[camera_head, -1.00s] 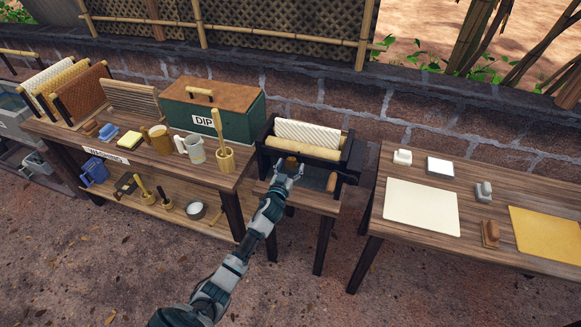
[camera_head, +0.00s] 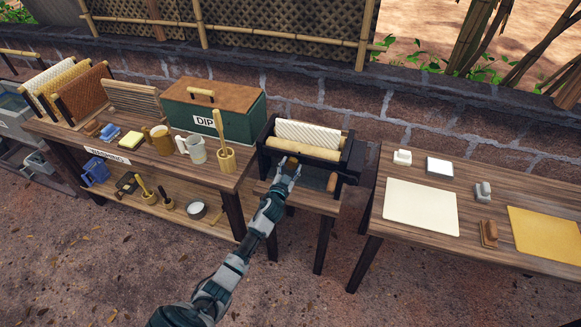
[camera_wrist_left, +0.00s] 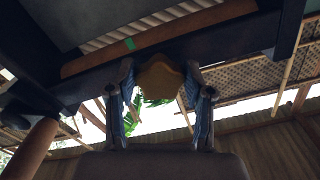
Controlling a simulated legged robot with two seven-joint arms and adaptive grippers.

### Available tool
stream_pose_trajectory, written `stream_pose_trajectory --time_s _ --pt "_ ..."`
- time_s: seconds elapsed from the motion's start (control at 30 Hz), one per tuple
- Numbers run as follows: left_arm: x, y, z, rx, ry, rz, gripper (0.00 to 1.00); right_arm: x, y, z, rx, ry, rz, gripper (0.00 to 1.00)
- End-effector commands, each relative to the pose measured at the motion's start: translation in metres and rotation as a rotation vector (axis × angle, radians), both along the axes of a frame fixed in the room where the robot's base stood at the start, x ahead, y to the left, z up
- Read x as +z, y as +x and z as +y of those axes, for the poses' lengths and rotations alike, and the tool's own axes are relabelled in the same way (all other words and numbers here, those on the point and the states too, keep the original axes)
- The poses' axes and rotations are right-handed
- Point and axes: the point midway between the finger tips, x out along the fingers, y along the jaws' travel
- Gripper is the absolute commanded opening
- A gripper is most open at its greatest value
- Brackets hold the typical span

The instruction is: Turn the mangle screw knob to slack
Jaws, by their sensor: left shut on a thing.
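The mangle (camera_head: 310,150) stands on a small wooden stand in the middle of the head view. It has a dark frame, a white textured roller and a smooth yellowish roller. The screw knob (camera_head: 291,161) is brown and sits at the front of the frame. My left gripper (camera_head: 287,172) is at the knob. In the left wrist view the knob (camera_wrist_left: 160,80) looks lobed and lies between the two fingers, which are shut on it. A small green mark (camera_wrist_left: 130,43) shows on the roller side above the knob. My right gripper is not in view.
A brown crank handle (camera_head: 332,182) is at the mangle's right, close to my gripper. The left table holds mugs (camera_head: 191,149) and a green DIP box (camera_head: 213,112). The right table carries a cream sheet (camera_head: 421,207). A stone wall runs behind.

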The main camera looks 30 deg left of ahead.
Motion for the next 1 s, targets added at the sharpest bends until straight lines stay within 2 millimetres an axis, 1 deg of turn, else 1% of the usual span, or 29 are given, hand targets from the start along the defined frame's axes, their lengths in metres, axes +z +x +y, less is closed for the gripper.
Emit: stream_pose_trajectory --time_s 0.03,0.07,0.1,0.13,0.43,0.53,0.67,0.8,0.9,1.0 --pt "-0.001 0.0 0.0 -0.001 0.001 0.002 0.57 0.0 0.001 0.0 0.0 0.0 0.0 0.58" --pt "-0.001 0.0 0.0 -0.001 0.001 0.002 0.64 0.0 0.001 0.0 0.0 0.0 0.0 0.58" --pt "-0.001 0.0 0.0 -0.001 0.0 0.001 0.74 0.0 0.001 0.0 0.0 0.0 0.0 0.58" --pt "-0.001 0.0 0.0 -0.001 0.0 0.001 0.77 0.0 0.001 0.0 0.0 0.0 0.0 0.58" --pt "-0.001 -0.001 -0.001 -0.001 -0.001 0.0 0.77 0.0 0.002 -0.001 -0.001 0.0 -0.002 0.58" --pt "-0.001 -0.008 -0.002 -0.001 -0.001 0.0 0.77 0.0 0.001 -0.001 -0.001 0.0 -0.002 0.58" --pt "-0.002 -0.03 -0.008 -0.002 0.0 0.001 0.77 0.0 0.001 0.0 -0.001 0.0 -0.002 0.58" --pt "-0.002 -0.062 -0.015 -0.001 -0.001 0.001 0.77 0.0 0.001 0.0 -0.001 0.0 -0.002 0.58" --pt "-0.003 -0.082 -0.02 -0.001 -0.003 0.002 0.77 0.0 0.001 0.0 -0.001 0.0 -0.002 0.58" --pt "-0.003 -0.098 -0.024 -0.001 -0.003 0.003 0.77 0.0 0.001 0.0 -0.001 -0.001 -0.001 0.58"
